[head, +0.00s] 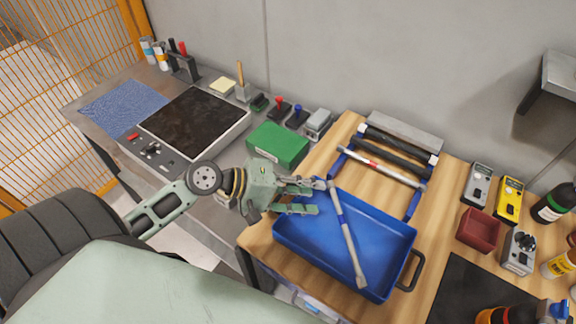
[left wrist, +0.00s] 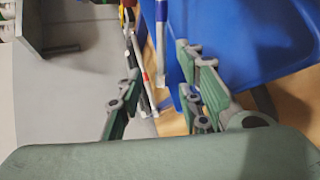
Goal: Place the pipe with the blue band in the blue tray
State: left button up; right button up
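The pipe with the blue band (head: 347,240) is light grey and lies lengthwise across the blue tray (head: 391,228). Its near end is by the tray's front wall and its far end by the back left rim. I cannot tell whether the far end rests on the rim. My left gripper (head: 317,198) is over the tray's left back corner, its fingers spread and empty, with the fingertips close to the pipe's far end. In the left wrist view, the fingers stand apart and the blue tray (left wrist: 250,35) fills the upper right. My right gripper is not in view.
A rack behind the tray holds a red-banded pipe (head: 383,168) and dark pipes (head: 398,149). A green box (head: 278,145) stands left of it. A dark red bin (head: 479,230), meters and bottles stand at right. A black mat (head: 470,290) lies right of the tray.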

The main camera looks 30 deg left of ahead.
pick_arm(q)
jog(key=v, duration=0.6)
jog(key=shift+s+a+r+b, duration=0.15)
jog(key=shift+s+r+b, duration=0.05)
jog(key=shift+b, duration=0.2)
